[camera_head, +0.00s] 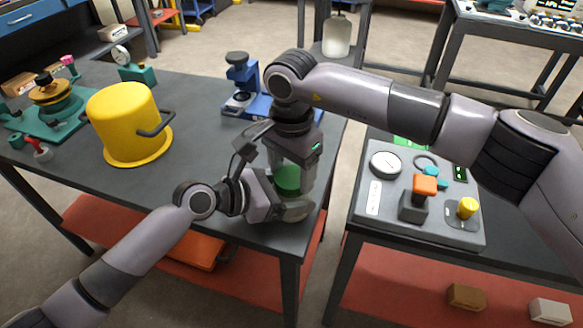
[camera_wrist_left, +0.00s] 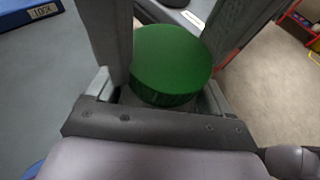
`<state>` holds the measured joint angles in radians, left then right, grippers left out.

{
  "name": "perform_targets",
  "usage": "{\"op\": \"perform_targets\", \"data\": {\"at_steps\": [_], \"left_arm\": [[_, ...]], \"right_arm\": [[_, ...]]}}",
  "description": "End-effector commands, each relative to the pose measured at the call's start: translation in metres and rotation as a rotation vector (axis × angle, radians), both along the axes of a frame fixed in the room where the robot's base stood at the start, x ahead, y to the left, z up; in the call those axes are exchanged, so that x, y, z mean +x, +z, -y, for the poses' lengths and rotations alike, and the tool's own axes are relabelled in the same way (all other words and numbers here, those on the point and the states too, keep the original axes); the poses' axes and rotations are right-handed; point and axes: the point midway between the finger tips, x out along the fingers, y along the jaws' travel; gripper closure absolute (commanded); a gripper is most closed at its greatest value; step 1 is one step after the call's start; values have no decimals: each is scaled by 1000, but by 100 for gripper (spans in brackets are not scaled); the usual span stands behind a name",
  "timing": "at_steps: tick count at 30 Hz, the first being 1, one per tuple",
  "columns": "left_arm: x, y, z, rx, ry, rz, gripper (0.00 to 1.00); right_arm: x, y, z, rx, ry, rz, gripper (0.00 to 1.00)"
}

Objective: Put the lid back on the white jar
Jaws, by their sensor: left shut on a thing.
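The green lid (camera_head: 287,180) shows just below my right gripper (camera_head: 292,178), with the pale jar (camera_head: 296,211) underneath it near the dark table's front right corner. I cannot tell whether the lid is seated on the jar. My left gripper (camera_head: 277,207) comes in from the left and is shut on the jar. In the left wrist view the round green lid (camera_wrist_left: 171,60) lies between my left fingers and hides the jar's body. My right gripper points down over the lid. Whether its fingers touch the lid is unclear.
A yellow pot (camera_head: 122,120) with a dark handle stands left on the dark table (camera_head: 200,95). A blue device (camera_head: 247,95) stands behind my grippers. Right of a gap, another table holds a grey panel (camera_head: 385,225) with buttons and a gauge.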

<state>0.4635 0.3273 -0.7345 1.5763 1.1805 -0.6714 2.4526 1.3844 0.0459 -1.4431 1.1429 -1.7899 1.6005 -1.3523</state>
Motion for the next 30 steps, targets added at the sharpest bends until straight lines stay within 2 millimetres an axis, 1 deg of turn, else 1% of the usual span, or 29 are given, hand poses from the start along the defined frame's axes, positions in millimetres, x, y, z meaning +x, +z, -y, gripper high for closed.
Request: {"op": "perform_targets", "data": {"at_steps": [5,8,11,24,27,30], "left_arm": [[0,1,0,-1,0,0,100],[0,1,0,-1,0,0,100],[0,1,0,-1,1,1,100],[0,1,0,-1,1,1,100],[0,1,0,-1,1,1,100],[0,1,0,-1,1,1,100]], "right_arm": [[0,0,0,0,-9,0,70],[0,0,0,1,-72,-1,71],[0,0,0,1,-204,-1,71],[-1,0,0,0,-909,-1,71],[-1,0,-1,0,-1027,-1,71],[-1,0,-1,0,-1100,-1,71]]}}
